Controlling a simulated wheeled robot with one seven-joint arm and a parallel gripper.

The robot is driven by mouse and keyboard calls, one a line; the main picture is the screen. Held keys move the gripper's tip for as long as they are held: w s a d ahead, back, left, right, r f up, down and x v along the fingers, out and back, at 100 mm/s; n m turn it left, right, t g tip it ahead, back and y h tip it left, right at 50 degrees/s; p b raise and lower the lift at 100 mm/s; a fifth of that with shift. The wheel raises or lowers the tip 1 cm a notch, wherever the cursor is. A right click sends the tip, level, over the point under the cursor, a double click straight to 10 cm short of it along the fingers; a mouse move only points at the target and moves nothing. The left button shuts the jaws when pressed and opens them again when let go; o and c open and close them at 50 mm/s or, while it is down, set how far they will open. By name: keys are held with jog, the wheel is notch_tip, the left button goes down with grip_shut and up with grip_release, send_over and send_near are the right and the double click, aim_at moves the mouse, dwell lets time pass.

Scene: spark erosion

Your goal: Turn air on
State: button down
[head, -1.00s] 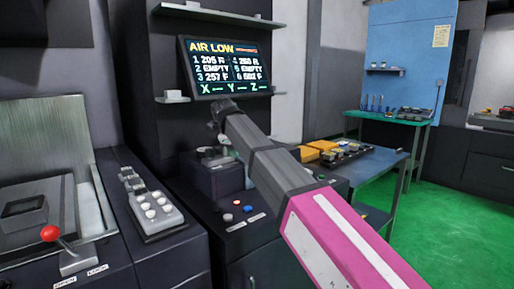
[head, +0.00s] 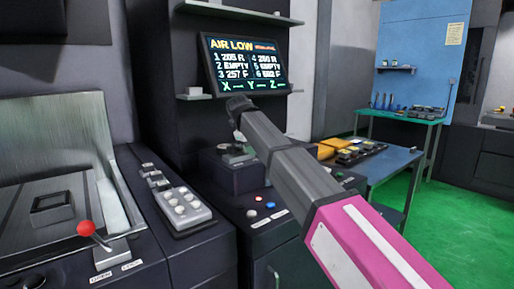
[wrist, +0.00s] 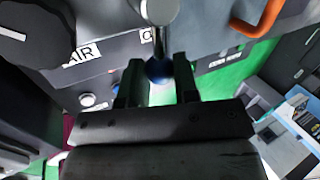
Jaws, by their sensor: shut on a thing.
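In the wrist view my gripper (wrist: 159,82) has its two dark fingers on either side of a round blue knob (wrist: 160,70). It is shut on this knob, which sits at the end of a pale metal lever (wrist: 160,12). An AIR label (wrist: 82,53) is on the dark panel to the left, and another label beside the lever is partly hidden. In the head view my arm reaches toward the dark machine, and its fingers and the blue knob cannot be made out. The screen (head: 244,65) there reads AIR LOW.
A red-ball lever (head: 86,228) with OPEN and other labels stands at the lower left beside a button box (head: 181,208). A blue-topped bench (head: 388,162) stands to the right. An orange handle (wrist: 262,22) shows near the lever. Green floor (head: 440,205) is clear at right.

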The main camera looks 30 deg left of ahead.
jog(key=c, duration=0.9)
grip_release()
jog(key=shift+o, duration=0.2)
jog(key=shift+r, duration=0.1)
jog(key=v, duration=1)
jog(key=shift+s+r, duration=0.15)
jog(key=shift+r, duration=0.1)
